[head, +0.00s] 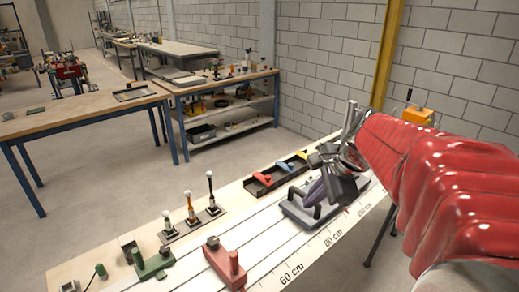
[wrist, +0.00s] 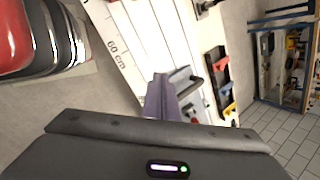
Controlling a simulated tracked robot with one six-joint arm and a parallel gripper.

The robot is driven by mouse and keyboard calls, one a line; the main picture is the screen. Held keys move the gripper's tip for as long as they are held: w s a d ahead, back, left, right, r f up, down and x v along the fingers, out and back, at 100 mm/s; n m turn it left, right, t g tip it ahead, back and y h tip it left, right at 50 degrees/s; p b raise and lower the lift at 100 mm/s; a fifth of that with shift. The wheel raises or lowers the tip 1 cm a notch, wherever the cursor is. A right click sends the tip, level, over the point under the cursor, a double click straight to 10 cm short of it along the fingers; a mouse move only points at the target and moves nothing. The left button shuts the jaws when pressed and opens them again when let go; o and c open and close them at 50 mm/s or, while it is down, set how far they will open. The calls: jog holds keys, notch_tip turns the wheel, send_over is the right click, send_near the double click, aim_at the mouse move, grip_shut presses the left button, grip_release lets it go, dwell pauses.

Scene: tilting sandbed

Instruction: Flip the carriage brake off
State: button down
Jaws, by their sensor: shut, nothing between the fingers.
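A grey carriage (head: 300,213) sits on the white scaled track near the 80 cm mark. It has a black bar handle (head: 293,194) and a small dark knob. It also shows in the wrist view (wrist: 181,75), partly covered by my fingers. I cannot tell which part is its brake. My gripper (head: 315,193) is shut and empty, its purple fingers pointing down over the carriage. The fingers also show in the wrist view (wrist: 162,100). Whether they touch the carriage I cannot tell. My gripper and wrist hide the carriage's far side.
A black holder (head: 262,188) with red, yellow and blue levers stands behind the carriage. A red block with a post (head: 225,264) and a green block (head: 155,263) lie nearer on the track. Several ball-topped posts (head: 190,208) stand at the left. The track between red block and carriage is clear.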

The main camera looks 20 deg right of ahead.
jog(key=w+d+f+m+t, duration=0.1)
jog(key=d+f+m+t, duration=0.1)
jog(key=d+m, duration=1.2)
jog(key=d, duration=0.8)
jog(key=shift+w+f, duration=0.15)
jog(key=shift+w, duration=0.05)
jog(key=shift+a+f, duration=0.1)
jog(key=w+a+f, duration=0.2)
jog(key=w+f, duration=0.4)
jog(key=w, duration=0.3)
jog(key=shift+w, duration=0.35)
jog(key=shift+w+r, duration=0.1)
